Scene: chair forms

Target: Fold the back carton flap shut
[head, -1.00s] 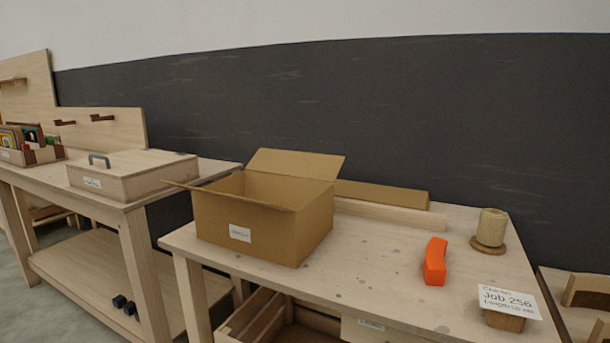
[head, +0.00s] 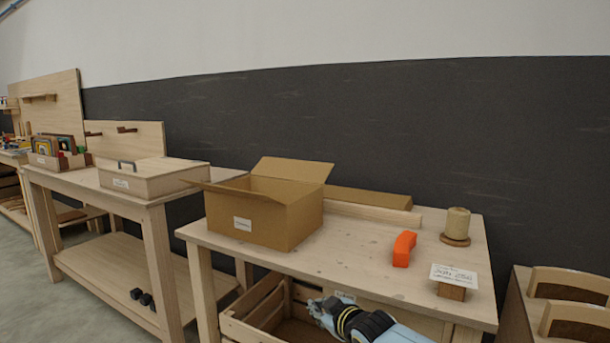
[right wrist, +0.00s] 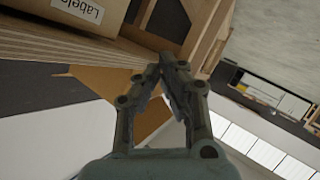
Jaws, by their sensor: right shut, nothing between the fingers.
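An open brown carton (head: 268,222) stands on the wooden workbench (head: 350,245), with a small label on its front. Its back flap (head: 293,170) stands up and leans backward, open. Another flap sticks out to the left and shows nearly edge-on. My right gripper (head: 316,306) is low at the bottom of the head view, in front of the bench and below its top, well apart from the carton. In the right wrist view its fingers (right wrist: 165,72) are together and empty. A brown surface behind them may be the carton. My left gripper is not in view.
An orange object (head: 404,249), a twine spool (head: 456,225) and a card on a wooden block (head: 453,283) stand at the bench's right. A wooden crate (head: 265,310) sits below. The bench's middle is clear.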

